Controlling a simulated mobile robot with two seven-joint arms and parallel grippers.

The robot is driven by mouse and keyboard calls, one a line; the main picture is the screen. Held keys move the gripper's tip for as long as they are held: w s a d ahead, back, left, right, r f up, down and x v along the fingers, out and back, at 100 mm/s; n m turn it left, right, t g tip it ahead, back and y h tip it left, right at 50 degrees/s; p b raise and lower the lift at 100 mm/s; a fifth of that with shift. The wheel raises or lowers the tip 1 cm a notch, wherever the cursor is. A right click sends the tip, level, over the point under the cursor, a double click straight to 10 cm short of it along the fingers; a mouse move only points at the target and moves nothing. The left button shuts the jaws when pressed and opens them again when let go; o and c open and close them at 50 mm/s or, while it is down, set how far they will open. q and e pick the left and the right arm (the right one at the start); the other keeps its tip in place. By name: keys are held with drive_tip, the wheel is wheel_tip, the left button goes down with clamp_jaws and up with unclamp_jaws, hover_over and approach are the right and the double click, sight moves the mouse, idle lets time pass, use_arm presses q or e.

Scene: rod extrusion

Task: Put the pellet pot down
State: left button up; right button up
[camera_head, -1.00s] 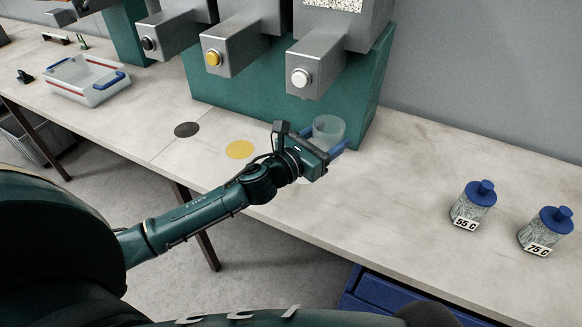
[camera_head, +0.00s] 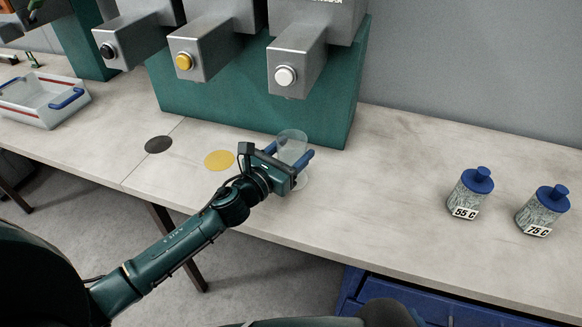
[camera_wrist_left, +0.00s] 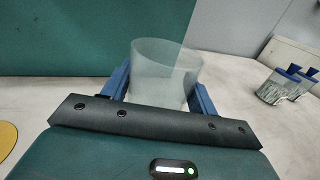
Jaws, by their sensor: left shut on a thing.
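The pellet pot (camera_head: 291,145) is a clear, colourless cup. My left gripper (camera_head: 297,164) is shut on it, with one blue finger on each side. The pot is upright under the dispenser with the white button, over a pale round spot (camera_head: 302,181) on the bench. I cannot tell whether its base touches the bench. In the left wrist view the pot (camera_wrist_left: 165,72) stands between the blue fingers (camera_wrist_left: 160,92) and looks empty. Its lower part is hidden by the gripper body. My right gripper is not in view.
A yellow disc (camera_head: 219,160) and a black disc (camera_head: 159,144) lie to the left on the bench. Dispensers with white (camera_head: 285,76), yellow (camera_head: 183,62) and black buttons overhang from a green housing (camera_head: 230,108). Jars marked 55 C (camera_head: 470,194) and 75 C (camera_head: 543,211) stand right. A tray (camera_head: 42,101) is far left.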

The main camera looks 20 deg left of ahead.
sight(291, 164)
use_arm(q)
drive_tip(key=shift+f+b, duration=0.6)
drive_tip(key=shift+f, duration=1.15)
drive_tip(key=shift+f, duration=0.1)
drive_tip(key=o, duration=0.7)
drive_tip(key=shift+f, duration=0.15)
drive_tip(key=o, duration=0.4)
drive_tip(key=shift+o, duration=0.2)
